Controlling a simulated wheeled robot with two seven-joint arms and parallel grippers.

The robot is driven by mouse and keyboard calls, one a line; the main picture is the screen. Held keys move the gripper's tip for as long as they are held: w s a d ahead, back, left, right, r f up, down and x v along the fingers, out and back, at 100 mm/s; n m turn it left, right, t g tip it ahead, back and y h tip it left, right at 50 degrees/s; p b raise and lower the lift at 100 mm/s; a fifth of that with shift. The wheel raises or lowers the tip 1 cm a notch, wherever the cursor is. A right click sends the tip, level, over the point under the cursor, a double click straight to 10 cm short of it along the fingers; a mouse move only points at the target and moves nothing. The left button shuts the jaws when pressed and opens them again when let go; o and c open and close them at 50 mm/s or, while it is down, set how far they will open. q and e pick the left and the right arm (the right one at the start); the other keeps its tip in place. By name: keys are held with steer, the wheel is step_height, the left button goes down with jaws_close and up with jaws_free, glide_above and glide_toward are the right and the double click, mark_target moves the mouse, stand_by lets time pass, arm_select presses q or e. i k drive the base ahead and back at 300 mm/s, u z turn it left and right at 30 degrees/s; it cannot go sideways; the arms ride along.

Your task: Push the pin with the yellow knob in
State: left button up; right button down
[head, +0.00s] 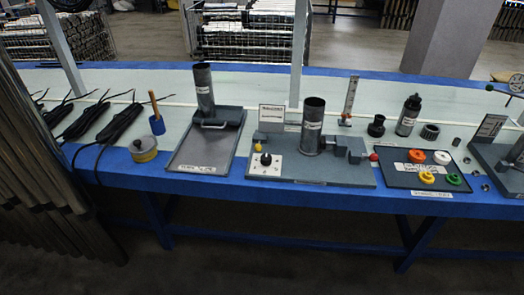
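A small yellow knob (257,147) shows at the left front of the grey fixture (335,174) in the middle of the table, just above a white panel with a dark knob. Its pin is too small to make out, so I cannot tell how far in it sits. A dark upright tube (312,128) stands in the fixture, right of the yellow knob. A red knob (373,157) sticks out at the fixture's right end. Neither of my grippers is in view.
A tray with a tube (204,88) stands left of the fixture. A dark mat (403,178) with coloured rings lies to the right. Black cables (118,122) and a yellow tin (143,149) lie on the left. The blue table edge (225,190) runs along the front; the floor before it is clear.

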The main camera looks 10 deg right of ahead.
mark_target(258, 147)
steer(key=u, duration=0.1)
steer(key=i, duration=1.35)
steer(key=z, duration=0.65)
